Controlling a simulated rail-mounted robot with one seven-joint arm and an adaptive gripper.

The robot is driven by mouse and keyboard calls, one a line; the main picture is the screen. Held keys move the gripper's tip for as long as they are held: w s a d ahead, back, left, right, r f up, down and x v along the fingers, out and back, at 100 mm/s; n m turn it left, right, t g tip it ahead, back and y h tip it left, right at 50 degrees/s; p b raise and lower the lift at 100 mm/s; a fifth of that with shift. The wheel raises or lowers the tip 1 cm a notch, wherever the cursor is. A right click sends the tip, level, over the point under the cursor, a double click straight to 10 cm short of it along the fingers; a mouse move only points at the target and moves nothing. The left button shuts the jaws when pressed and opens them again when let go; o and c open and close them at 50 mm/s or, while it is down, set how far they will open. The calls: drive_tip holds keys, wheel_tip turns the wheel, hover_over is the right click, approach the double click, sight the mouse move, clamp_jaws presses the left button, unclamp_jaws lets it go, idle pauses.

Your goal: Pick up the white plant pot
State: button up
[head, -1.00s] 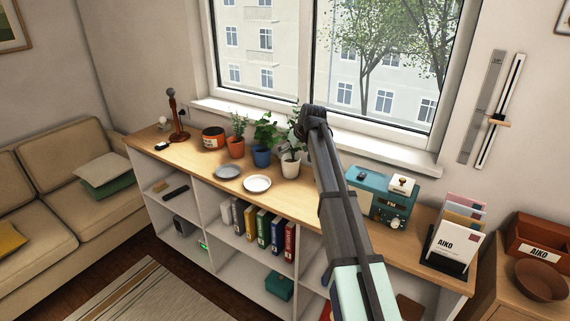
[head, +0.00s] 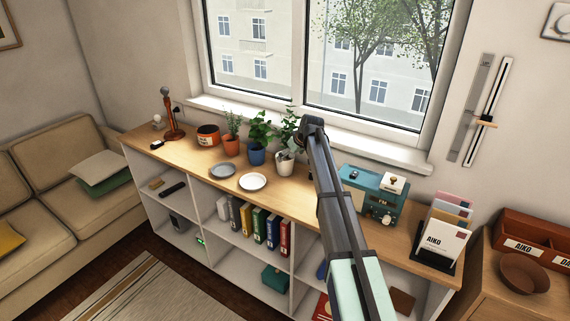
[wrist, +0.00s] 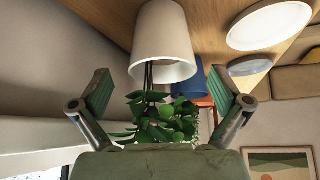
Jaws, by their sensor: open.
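The white plant pot (head: 285,166) stands on the wooden shelf top below the window, with a leafy green plant (head: 289,133) in it. It is the rightmost of three potted plants. In the wrist view, which is upside down, the white pot (wrist: 162,45) is ahead of my gripper (wrist: 163,92), upper middle. My gripper is open, with one green-padded finger to each side of the plant's leaves. I see no finger contact with the pot. In the head view my wrist is just right of the plant, and the fingers are hidden or too small to tell.
A blue pot (head: 257,157) and an orange pot (head: 231,147) stand left of the white pot. A white plate (head: 253,182) and a grey plate (head: 222,171) lie in front. A teal radio (head: 370,194) stands to the right. The window (head: 330,60) is close behind.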

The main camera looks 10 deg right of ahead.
drive_tip(key=shift+w+a+f, duration=0.1)
drive_tip(key=shift+w+f, duration=0.05)
drive_tip(key=shift+f, duration=0.15)
drive_tip(key=shift+w+a+f+p, duration=0.25)
drive_tip(key=shift+w+f+p, duration=0.15)
drive_tip(key=shift+p, duration=0.15)
drive_tip(key=p+x, duration=0.1)
drive_tip(key=x, duration=0.3)
drive_tip(key=shift+a+r, duration=0.1)
drive_tip(key=c, duration=1.4)
